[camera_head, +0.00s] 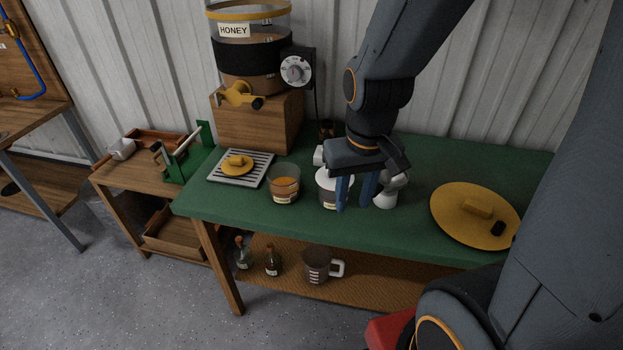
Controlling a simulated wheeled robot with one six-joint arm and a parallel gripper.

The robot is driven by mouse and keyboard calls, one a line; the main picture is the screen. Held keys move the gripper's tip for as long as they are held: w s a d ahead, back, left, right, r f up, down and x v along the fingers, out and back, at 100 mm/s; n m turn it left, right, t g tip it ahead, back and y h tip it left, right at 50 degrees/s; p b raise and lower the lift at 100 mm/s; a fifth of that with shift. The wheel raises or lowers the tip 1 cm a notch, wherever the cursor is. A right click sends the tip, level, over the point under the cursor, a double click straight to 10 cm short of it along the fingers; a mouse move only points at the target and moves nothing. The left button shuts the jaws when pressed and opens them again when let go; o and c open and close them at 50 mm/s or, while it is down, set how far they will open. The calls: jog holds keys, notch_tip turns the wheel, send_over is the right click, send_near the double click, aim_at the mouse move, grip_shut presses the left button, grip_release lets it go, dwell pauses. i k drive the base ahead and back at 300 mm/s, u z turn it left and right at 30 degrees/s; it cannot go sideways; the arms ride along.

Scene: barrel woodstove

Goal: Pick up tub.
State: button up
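A small tub with a white lid (327,174) and a pale label stands on the green table, partly hidden by my gripper. My gripper (356,195) points down over the table, its two blue fingers apart. The left finger overlaps the tub's right side in the picture; I cannot tell whether it touches. A clear open tub (285,184) with amber contents and a label stands to the left, apart from my gripper. A white object (386,193) stands just right of the fingers, partly hidden.
A yellow lid (473,215) lies on the green table (415,232) at right. A drain tray (240,168) lies at left. A honey tank (249,50) stands on a wooden box (252,122) behind. Bottles and a jug (317,265) are on the lower shelf.

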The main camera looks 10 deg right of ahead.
aim_at(283, 178)
jog(key=z, duration=1.45)
jog(key=k, duration=1.15)
jog(key=u, duration=1.15)
